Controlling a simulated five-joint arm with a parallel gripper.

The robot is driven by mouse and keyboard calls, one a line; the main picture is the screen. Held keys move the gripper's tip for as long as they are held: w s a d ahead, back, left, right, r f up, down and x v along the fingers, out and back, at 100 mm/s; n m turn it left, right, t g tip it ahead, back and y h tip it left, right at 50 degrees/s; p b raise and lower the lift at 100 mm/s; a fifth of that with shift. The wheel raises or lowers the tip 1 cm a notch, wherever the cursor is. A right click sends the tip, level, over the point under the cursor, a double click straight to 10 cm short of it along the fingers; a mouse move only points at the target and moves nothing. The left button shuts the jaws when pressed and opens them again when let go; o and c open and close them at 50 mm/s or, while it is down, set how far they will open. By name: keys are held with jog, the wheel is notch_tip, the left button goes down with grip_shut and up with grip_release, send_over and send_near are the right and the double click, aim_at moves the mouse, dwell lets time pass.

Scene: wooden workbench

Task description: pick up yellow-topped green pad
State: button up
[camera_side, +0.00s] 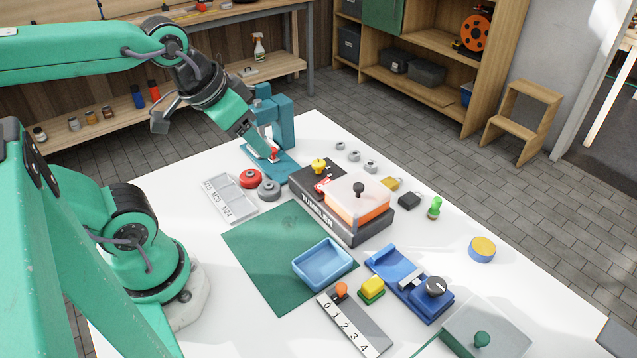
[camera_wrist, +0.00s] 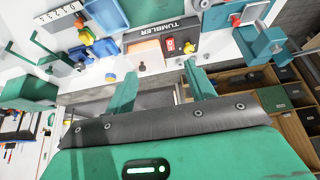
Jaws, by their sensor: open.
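The yellow-topped green pad (camera_side: 371,290) sits on the white table at the front, between the slider plate and the blue dial device. It has a yellow block on a green base. It also shows small at the upper left of the wrist view (camera_wrist: 86,38). My gripper (camera_side: 264,148) is far from it, above the teal press at the back of the table. In the wrist view my gripper (camera_wrist: 162,88) has its two green fingers wide apart with nothing between them.
A blue tray (camera_side: 323,265) on a green mat (camera_side: 258,253) lies left of the pad. The numbered slider plate (camera_side: 357,325) and blue dial device (camera_side: 413,284) flank it closely. The tumbler box (camera_side: 310,212) stands between my gripper and the pad.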

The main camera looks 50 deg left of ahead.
dwell(0.3)
jog(key=g, duration=0.5)
send_over(373, 283)
jog(key=f, duration=1.6)
jog(key=shift+a, duration=0.3)
jog(key=shift+d+f+g, duration=0.3)
jog(key=shift+d+f, duration=0.05)
jog(key=shift+f, duration=1.3)
jog(key=shift+f, duration=2.6)
